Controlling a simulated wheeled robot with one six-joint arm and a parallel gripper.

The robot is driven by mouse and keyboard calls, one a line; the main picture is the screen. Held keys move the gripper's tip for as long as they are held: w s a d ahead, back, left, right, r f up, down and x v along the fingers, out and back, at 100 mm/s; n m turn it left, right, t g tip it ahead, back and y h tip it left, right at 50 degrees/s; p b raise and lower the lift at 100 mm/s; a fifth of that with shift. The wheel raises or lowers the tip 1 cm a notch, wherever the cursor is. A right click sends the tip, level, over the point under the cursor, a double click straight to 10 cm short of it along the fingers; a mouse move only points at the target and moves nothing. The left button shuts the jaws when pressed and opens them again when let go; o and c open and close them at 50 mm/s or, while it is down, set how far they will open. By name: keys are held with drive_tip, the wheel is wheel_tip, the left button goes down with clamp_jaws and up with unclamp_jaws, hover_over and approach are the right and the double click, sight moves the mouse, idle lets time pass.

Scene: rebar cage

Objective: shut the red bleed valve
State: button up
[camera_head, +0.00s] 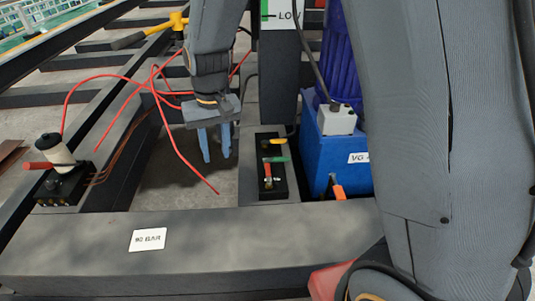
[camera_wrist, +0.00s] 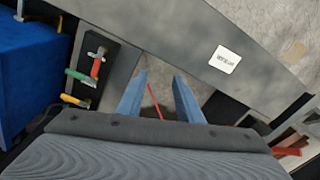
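A black valve block (camera_head: 264,190) stands right of my gripper in the head view. It carries a red lever (camera_head: 268,170), a green lever (camera_head: 278,159) and a yellow lever (camera_head: 272,142). The red lever lies roughly along the block; the green one points across it to the right. In the wrist view the red lever (camera_wrist: 97,65), green lever (camera_wrist: 79,76) and yellow lever (camera_wrist: 74,100) are left of the fingers. My gripper (camera_head: 216,158) points down, open and empty, apart from the block; its two blue fingers also show in the wrist view (camera_wrist: 160,78).
A blue tank (camera_head: 325,150) stands right of the block, with an orange handle (camera_head: 338,190). A pump with a red handle (camera_head: 38,165) stands at left. Red hoses (camera_head: 165,125) loop beside my gripper. A grey beam (camera_head: 220,240) labelled "90 BAR" crosses the front.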

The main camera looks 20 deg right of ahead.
drive_tip(key=w+d+f+m+p, duration=0.2)
drive_tip(key=w+d+f+p, duration=0.25)
drive_tip(key=w+d, duration=0.2)
drive_tip(key=m+p, duration=0.2)
drive_tip(key=p, duration=0.4)
approach(268, 170)
drive_tip(key=shift+w+a+h, duration=0.2)
drive_tip(key=shift+a+h, duration=0.1)
drive_tip(key=shift+h, duration=0.1)
wheel_tip(268, 170, down, 7)
drive_tip(key=shift+w+f+b, duration=0.1)
drive_tip(key=shift+f+b, duration=0.05)
drive_tip(key=shift+b, duration=0.45)
drive_tip(key=shift+c, duration=0.5)
clamp_jaws()
